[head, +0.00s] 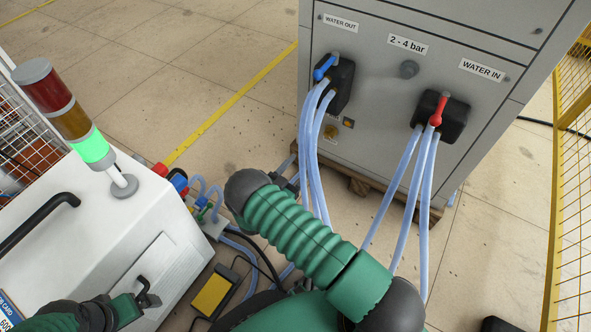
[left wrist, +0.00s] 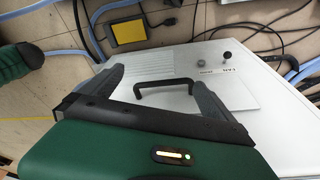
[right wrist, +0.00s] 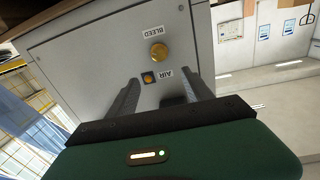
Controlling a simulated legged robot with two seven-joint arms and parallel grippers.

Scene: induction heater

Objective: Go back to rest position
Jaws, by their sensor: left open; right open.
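My right gripper (right wrist: 163,88) is open and empty in the right wrist view. It faces the grey cabinet panel, with a round yellow BLEED knob (right wrist: 158,52) and a small AIR fitting (right wrist: 149,78) beyond its fingers. In the head view my right forearm crosses the lower middle, and its gripper (head: 290,172) is partly hidden near the cabinet's lower left. My left gripper (left wrist: 160,86) is open over the white machine (left wrist: 250,75). A black handle (left wrist: 168,82) shows between its fingers; contact cannot be told. The left gripper (head: 140,296) is at the head view's lower left.
The grey cabinet (head: 385,110) has a blue valve lever (head: 324,68), a red lever (head: 437,108) and pale blue hoses (head: 408,200). A signal tower (head: 75,120) lit green stands on the white machine. A yellow pedal (head: 212,291) and cables lie on the floor. Yellow fencing (head: 572,190) stands right.

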